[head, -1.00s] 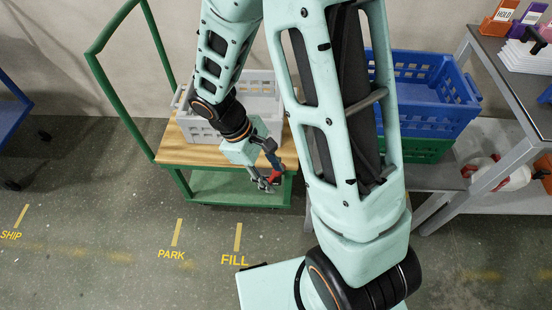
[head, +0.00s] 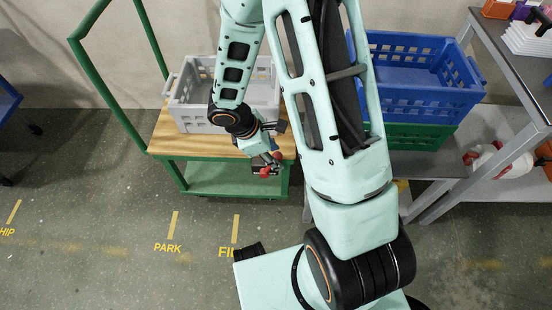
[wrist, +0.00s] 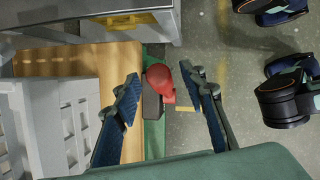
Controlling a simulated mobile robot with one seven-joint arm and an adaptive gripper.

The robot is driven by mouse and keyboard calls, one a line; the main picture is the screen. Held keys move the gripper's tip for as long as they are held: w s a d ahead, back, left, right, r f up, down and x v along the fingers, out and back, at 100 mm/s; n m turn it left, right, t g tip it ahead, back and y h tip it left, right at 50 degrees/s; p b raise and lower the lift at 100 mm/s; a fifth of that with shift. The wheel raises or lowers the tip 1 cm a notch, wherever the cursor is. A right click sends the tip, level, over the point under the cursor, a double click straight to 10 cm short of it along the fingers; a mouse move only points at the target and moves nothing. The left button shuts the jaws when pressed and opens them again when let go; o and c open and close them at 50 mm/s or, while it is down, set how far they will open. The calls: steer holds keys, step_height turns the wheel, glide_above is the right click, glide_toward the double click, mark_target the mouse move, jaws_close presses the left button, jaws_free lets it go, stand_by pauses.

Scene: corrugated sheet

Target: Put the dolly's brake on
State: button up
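The dolly has a wooden deck (head: 166,138) in a green frame with a tall green handle. It stands against the back wall, with a grey crate (head: 190,121) on the deck. A red ball knob (wrist: 160,77) with a dark grey block beside it sits at the dolly's deck edge in the wrist view. My gripper (head: 267,162) is at the dolly's front right corner, where red parts show by its fingers. In the wrist view my gripper (wrist: 164,84) is open, with the knob between the fingertips and gaps on both sides. The lever's angle is unclear.
A blue crate (head: 420,98) on a green crate (head: 418,136) stands right of the dolly. A grey bench (head: 503,57) is at the right. Floor marks read PARK (head: 167,248) and a partly covered FILL (head: 226,252).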

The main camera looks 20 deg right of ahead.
steer(key=shift+x, duration=0.85)
steer(key=shift+r, duration=0.1)
steer(key=shift+c, duration=0.5)
jaws_close()
